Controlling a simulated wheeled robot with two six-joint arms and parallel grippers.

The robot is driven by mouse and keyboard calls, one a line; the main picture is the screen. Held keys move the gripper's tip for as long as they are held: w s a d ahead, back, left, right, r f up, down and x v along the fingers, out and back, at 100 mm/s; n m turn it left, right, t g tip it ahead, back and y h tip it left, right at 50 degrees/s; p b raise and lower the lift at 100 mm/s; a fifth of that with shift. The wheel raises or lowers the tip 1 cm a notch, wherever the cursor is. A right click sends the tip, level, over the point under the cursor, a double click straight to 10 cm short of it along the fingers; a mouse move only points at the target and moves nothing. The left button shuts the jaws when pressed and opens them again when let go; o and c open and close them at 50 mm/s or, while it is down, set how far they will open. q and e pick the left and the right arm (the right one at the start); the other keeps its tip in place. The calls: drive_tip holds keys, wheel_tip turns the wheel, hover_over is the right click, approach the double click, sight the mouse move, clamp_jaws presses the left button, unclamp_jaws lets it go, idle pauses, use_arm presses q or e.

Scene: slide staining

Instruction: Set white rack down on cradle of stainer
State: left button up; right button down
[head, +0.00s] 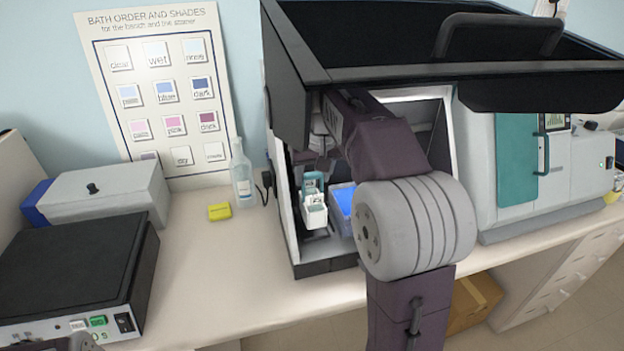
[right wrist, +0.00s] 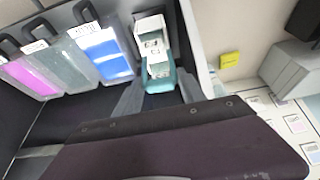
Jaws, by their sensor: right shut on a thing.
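The white rack (head: 314,213) is inside the open stainer (head: 290,225), at the left of its chamber. It also shows at the top middle of the right wrist view (right wrist: 152,38). A teal part (head: 313,184) sits at the rack's near end in the wrist view (right wrist: 160,80). My right gripper (right wrist: 160,92) is shut on this teal part, with one finger on each side. In the head view my right arm hides much of the chamber. I cannot make out the cradle, or whether the rack touches anything below. My left gripper is not clearly visible.
A blue bath (head: 342,200) stands right of the rack; the wrist view shows pink, grey and blue baths (right wrist: 100,45) in a row. The raised black lid (head: 440,75) hangs above my arm. A bottle (head: 242,178) and yellow block (head: 219,212) stand outside, left.

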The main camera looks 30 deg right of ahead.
sight(312, 186)
drive_tip(key=shift+w+d, duration=0.1)
drive_tip(key=shift+w, duration=0.25)
drive_tip(key=shift+f+b, duration=0.55)
drive_tip(key=shift+f, duration=1.2)
drive_tip(key=shift+f, duration=0.15)
drive_tip(key=c, duration=0.7)
unclamp_jaws()
drive_tip(key=p+v, duration=0.1)
drive_tip(key=v, duration=0.7)
drive_tip(key=shift+p, duration=0.3)
drive_tip(key=shift+f, duration=0.1)
